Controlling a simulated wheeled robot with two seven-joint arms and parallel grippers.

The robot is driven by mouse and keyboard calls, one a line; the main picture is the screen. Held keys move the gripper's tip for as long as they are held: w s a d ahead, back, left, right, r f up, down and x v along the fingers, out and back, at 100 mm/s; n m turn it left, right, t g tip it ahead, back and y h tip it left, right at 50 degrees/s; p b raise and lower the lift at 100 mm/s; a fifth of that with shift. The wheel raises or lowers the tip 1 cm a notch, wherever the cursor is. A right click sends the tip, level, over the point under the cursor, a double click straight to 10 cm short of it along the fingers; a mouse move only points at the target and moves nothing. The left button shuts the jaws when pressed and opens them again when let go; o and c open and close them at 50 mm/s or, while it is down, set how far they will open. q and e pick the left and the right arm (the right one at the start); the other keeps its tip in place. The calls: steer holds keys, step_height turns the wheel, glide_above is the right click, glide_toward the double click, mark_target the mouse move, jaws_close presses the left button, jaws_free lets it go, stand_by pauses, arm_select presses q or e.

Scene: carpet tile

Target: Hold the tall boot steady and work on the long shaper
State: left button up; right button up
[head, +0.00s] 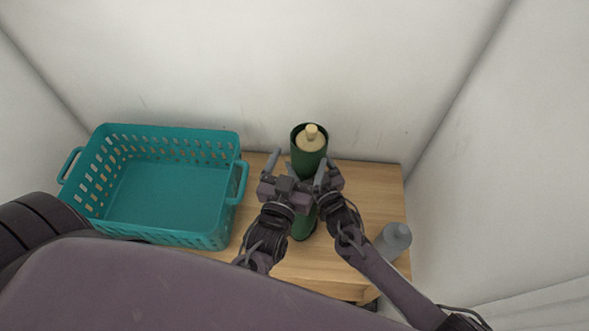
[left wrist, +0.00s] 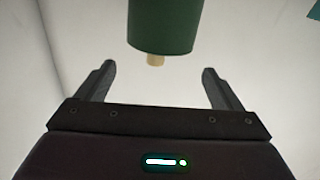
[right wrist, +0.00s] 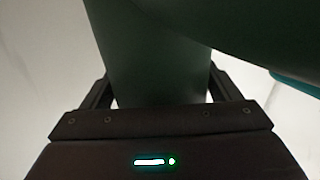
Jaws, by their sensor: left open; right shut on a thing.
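The tall dark green boot (head: 309,165) stands upright near the back of the wooden table. The cream long shaper (head: 311,141) sits inside its top opening, with a knob standing above the rim. My right gripper (head: 327,169) is shut on the boot's shaft, which also fills the space between its fingers in the right wrist view (right wrist: 160,70). My left gripper (head: 283,162) is open and empty beside the boot. In the left wrist view, the boot's top end (left wrist: 165,30) and the shaper's knob (left wrist: 155,61) lie beyond the spread fingers. My grippers hide part of the boot.
A teal basket (head: 225,240) with handles and slotted walls stands on the left of the table and looks empty. A grey bottle-like object (head: 392,240) is at the table's right edge. Pale walls close in behind and at both sides. Bare tabletop (head: 375,190) shows right of the boot.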

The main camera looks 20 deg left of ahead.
steer(key=shift+d+f, duration=0.1)
arm_select(q)
steer(key=s, duration=0.2)
steer(key=shift+s+d+r, duration=0.1)
steer(key=shift+s, duration=0.2)
arm_select(e)
steer(key=o, duration=0.7)
steer(key=shift+w, duration=0.1)
arm_select(q)
steer(key=shift+w, duration=0.1)
